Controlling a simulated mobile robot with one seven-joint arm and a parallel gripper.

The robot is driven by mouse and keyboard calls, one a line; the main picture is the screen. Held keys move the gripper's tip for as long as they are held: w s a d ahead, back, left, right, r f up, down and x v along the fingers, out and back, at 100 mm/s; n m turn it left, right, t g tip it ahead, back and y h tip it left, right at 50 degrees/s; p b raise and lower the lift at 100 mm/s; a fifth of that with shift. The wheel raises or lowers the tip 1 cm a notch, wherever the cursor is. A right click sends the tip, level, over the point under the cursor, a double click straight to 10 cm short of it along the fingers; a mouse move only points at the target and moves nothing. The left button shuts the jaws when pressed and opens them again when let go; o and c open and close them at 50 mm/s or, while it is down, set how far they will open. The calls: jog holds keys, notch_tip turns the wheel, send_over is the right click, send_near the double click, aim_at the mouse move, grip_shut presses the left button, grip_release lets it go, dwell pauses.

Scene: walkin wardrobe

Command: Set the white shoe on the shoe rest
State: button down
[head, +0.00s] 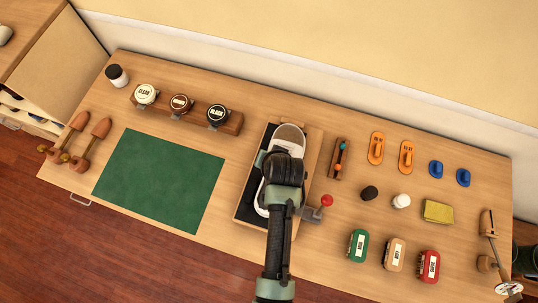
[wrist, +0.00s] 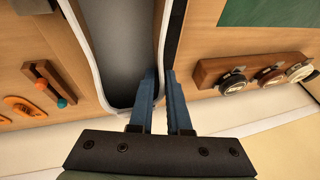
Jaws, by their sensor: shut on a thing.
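The white shoe (head: 290,131) is over the black-topped shoe rest (head: 249,197) in the head view, lying lengthwise along it, with one end toward the wall. My gripper (head: 272,160) is above the shoe and hides its middle; the fingertips are hidden there. In the wrist view the shoe (wrist: 97,30) shows its white rim and dark grey inside. My gripper's blue fingers (wrist: 161,74) are shut on the shoe's side wall, one inside and one outside. I cannot tell whether the sole touches the rest.
A red-knobbed lever (head: 326,201) stands right of the rest. A green mat (head: 160,178) lies left, below a wooden block with several round tins (head: 180,103). Brushes (head: 394,254), a yellow sponge (head: 438,211) and small items fill the right side. The wall borders the table's back.

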jog(key=shift+w+f, duration=0.1)
jog(key=shift+f, duration=0.1)
jog(key=c, duration=0.8)
grip_release()
jog(key=shift+c, duration=0.2)
jog(key=v, duration=1.2)
jog(key=w+r+n+t, duration=0.1)
jog(key=w+r+t, duration=0.35)
jog(key=r, duration=0.65)
jog(key=w+r+n+t+h, duration=0.1)
jog(key=w+r+t, duration=0.35)
jog(key=r, duration=0.75)
jog(key=w+r+t, duration=0.3)
jog(key=w+r, duration=0.3)
jog(key=r, duration=0.5)
jog(key=s+r+t, duration=0.3)
jog(key=s+r, duration=0.1)
jog(key=r, duration=0.5)
jog(key=s+a+r+n+t, duration=0.1)
jog(key=s+r+t, duration=0.2)
jog(key=r, duration=0.7)
jog(key=s+r+n+t+b, duration=0.1)
jog(key=s+r+t, duration=0.3)
jog(key=r, duration=0.5)
jog(key=shift+s+a+r, duration=0.2)
jog(key=shift+s+r, duration=0.1)
jog(key=shift+s, duration=0.05)
